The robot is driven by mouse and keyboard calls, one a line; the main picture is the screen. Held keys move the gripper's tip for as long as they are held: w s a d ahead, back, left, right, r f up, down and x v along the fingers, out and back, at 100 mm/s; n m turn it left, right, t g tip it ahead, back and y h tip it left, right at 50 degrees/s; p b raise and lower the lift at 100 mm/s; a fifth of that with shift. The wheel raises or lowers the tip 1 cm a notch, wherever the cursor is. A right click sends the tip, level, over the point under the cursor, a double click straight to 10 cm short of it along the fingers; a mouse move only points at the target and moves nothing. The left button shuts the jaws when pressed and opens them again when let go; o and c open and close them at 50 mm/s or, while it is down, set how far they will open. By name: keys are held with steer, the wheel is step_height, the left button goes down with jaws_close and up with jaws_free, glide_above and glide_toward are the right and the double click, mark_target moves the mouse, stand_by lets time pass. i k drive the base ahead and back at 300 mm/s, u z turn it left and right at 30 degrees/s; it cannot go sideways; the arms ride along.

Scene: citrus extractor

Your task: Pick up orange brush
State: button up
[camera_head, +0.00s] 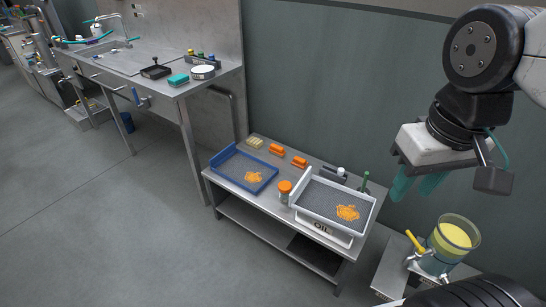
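Two small orange block-shaped items lie near the back edge of the low metal table (233,196). One orange item (276,149) is on the left and another orange item (299,162) is just to its right. They look like brushes, but they are too small to make out bristles. My gripper (417,186), with teal fingers, hangs at the right of the view, well apart from both items. Its fingers are spread with nothing visible between them.
The low table also holds a blue tray (222,157), a white tray (352,232), an orange-lidded jar (285,188) and a yellowish block (255,142). A green-handled item (364,182) stands at its right end. A juice container (453,240) is below my gripper. Open floor lies left.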

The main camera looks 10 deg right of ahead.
mark_target(274, 149)
steer(key=u, duration=0.45)
steer(key=k, duration=1.05)
steer(key=u, duration=1.05)
steer(key=i, duration=2.25)
steer(key=z, duration=0.4)
steer(key=i, duration=1.25)
steer(key=z, duration=1.65)
steer(key=i, duration=1.1)
steer(key=z, duration=0.95)
